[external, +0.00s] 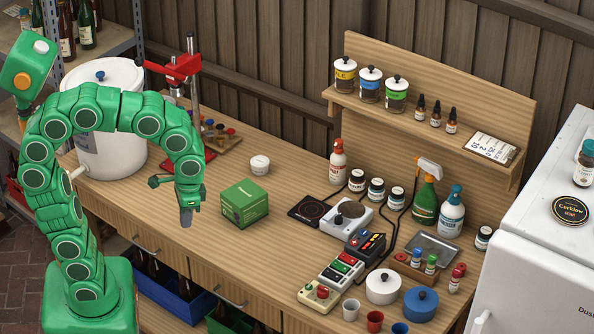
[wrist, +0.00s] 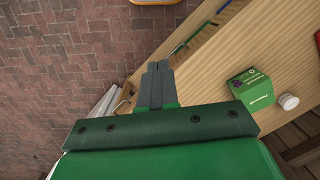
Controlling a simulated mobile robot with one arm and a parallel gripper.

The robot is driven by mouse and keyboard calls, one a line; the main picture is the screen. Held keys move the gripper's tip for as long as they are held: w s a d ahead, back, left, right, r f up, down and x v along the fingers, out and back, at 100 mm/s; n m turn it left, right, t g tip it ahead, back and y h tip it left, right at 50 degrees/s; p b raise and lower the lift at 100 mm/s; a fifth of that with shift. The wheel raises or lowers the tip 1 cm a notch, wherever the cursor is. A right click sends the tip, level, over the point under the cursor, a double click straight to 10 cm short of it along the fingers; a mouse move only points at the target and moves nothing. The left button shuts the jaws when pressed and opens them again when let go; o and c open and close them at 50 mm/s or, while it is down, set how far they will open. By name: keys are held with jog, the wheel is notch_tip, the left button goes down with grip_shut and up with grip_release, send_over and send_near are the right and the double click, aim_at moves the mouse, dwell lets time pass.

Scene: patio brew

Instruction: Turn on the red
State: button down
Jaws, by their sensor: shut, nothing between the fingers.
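A pale switch strip (external: 340,270) with red, green and dark rockers lies on the bench near its front right. A beige box (external: 319,295) with a red button joins its near end, and a black unit (external: 366,246) with coloured marks is at its far end. I cannot tell the state of any switch. My gripper (external: 186,219) is shut and empty, pointing down near the bench's front edge, well left of the strip. In the wrist view the closed fingers (wrist: 157,70) show, but the strip does not.
A green box (external: 244,203) stands between my gripper and the strip; it also shows in the wrist view (wrist: 252,88). A red bench press (external: 184,68) stands behind my arm.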

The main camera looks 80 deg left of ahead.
jog(key=w+r+n, duration=0.2)
jog(key=w, duration=1.3)
jog(key=n, duration=0.5)
send_over(342, 254)
jog(key=w+d, duration=0.1)
jog(key=d, duration=0.1)
notch_tip(342, 254, down, 8)
jog(key=shift+w+a+f+t+y, duration=0.2)
jog(key=shift+t+y, duration=0.1)
jog(key=shift+y, duration=0.1)
jog(key=shift+f, duration=0.15)
jog(key=f, duration=0.4)
jog(key=s+f, duration=0.1)
jog(key=f, duration=0.4)
jog(key=a+f, duration=0.1)
jog(key=f, duration=0.3)
jog(key=shift+s+a+f, duration=0.1)
jog(key=shift+s+f, duration=0.05)
jog(key=shift+f, duration=0.15)
